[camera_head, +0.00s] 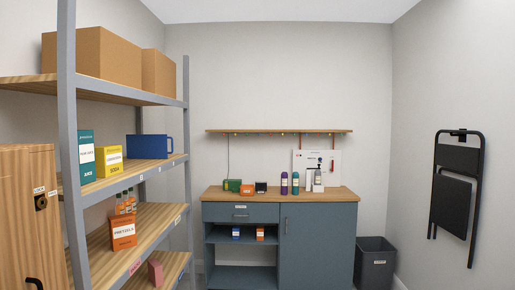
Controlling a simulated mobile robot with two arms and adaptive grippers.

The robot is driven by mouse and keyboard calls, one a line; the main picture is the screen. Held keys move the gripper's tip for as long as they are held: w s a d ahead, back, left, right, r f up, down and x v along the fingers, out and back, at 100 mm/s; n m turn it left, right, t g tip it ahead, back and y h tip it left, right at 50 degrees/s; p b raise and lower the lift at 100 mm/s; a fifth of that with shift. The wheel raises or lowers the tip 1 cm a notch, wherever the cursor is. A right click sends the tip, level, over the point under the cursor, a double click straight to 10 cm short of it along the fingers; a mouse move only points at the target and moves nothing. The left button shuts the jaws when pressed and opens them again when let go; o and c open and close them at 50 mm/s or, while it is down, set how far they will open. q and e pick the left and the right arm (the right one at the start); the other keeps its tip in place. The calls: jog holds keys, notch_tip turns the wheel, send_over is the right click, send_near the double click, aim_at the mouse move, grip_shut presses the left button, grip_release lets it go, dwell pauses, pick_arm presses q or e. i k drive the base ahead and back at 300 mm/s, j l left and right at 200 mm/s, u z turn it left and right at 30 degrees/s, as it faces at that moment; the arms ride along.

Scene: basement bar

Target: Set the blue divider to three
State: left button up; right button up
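A blue panel-like piece (150,147) with a loop-shaped right end stands upright on the second shelf board (150,167) of the rack at left. It is the likeliest blue divider, but I cannot be sure. It stands right of a yellow box (109,161) and a teal box (86,156), with a gap between. No position numbers can be read at this size. Neither of my grippers is in view.
The grey-posted rack (70,150) holds cartons (107,56) on top and an orange box (122,231) lower. A wooden cabinet (25,225) stands front left. A blue-grey counter (318,245), a dark bin (376,262) and a folded chair (456,190) are farther back.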

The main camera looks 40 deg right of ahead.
aim_at(138, 146)
jog(key=i+z, duration=0.45)
jog(key=i+j+z, duration=0.4)
jog(key=i+j, duration=0.15)
jog(key=i, duration=0.35)
jog(key=i+l+u, duration=0.3)
jog(key=i+l, duration=0.6)
